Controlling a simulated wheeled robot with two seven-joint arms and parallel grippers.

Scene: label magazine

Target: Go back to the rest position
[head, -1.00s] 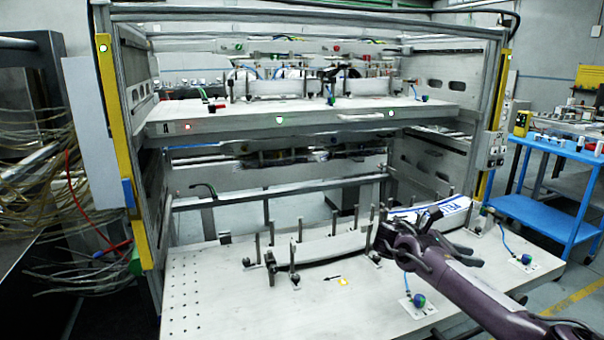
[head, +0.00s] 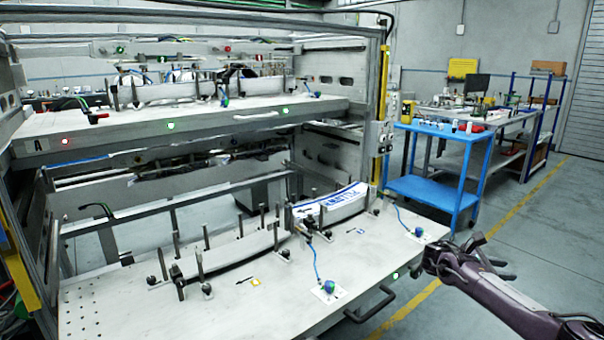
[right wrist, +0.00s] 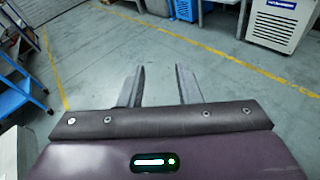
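My right gripper (head: 492,258) is to the right of the label magazine's lower table (head: 110,335), clear of it, over the floor. In the right wrist view the two fingers of the right gripper (right wrist: 160,88) stand apart with only floor between them. A white label strip with blue lettering (head: 332,207) lies in the holder at the right part of the lower table. A plain curved strip (head: 232,249) lies between upright pins to its left. My left gripper is not in view.
A blue cart (head: 437,160) stands behind the right arm. A black handle (head: 370,305) juts from the table's front edge. The upper shelf (head: 205,126) carries more fixtures. Open grey floor (head: 520,225) lies to the right. A white-and-blue cabinet (right wrist: 280,22) shows in the right wrist view.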

